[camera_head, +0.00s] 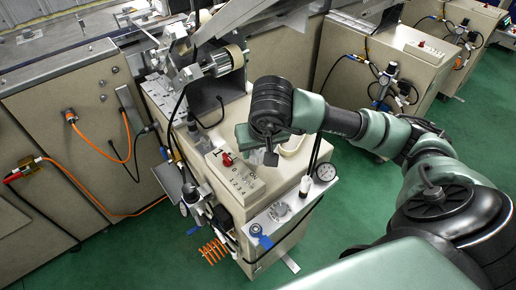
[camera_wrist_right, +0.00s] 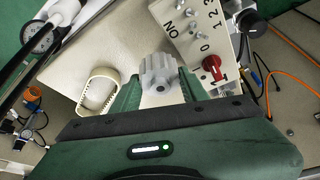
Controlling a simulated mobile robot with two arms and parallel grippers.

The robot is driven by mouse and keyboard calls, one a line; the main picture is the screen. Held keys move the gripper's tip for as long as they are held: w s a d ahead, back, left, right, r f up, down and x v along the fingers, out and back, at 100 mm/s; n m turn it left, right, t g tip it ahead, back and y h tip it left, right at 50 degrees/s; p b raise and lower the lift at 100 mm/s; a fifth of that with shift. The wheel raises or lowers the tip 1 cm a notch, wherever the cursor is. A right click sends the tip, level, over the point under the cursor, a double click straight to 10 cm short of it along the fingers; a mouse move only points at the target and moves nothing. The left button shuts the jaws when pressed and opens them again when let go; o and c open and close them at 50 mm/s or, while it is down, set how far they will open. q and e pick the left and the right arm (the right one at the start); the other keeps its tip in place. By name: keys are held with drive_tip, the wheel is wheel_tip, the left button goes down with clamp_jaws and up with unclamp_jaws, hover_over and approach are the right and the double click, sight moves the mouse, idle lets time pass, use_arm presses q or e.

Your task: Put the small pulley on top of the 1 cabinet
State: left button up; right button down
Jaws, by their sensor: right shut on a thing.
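My right gripper (camera_head: 252,138) hangs over the top of the cabinet marked 1 (camera_head: 225,122). In the right wrist view its two green fingers stand on either side of the small pulley (camera_wrist_right: 158,72), a grey toothed part with a round hub, and are shut on it. The cabinet's pale top (camera_wrist_right: 118,50) shows below the pulley; I cannot tell whether the pulley touches it. My left gripper is in neither view.
A control panel with a red switch (camera_wrist_right: 213,67) is beside the pulley. A motor with a roller (camera_head: 222,62) stands at the cabinet's back. Orange cables hang at the left.

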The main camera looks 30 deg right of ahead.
drive_tip(key=shift+d+f, duration=0.1)
drive_tip(key=shift+f, duration=0.35)
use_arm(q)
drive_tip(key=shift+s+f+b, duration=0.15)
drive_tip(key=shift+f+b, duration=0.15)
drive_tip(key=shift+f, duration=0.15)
use_arm(e)
drive_tip(key=c, duration=0.7)
unclamp_jaws()
drive_tip(key=shift+f, duration=0.15)
drive_tip(key=shift+c, duration=0.2)
drive_tip(key=shift+a+r+p, duration=0.15)
drive_tip(key=shift+r+p, duration=0.4)
drive_tip(key=shift+p, duration=0.05)
drive_tip(key=shift+a+r+p, duration=0.15)
drive_tip(key=shift+r+p, duration=0.4)
drive_tip(key=shift+p, duration=0.05)
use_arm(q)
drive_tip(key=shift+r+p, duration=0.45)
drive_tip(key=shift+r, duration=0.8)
use_arm(e)
drive_tip(key=v, duration=1.1)
drive_tip(key=shift+r, duration=0.35)
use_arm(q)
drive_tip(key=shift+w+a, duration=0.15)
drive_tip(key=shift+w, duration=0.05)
use_arm(e)
drive_tip(key=shift+a, duration=0.15)
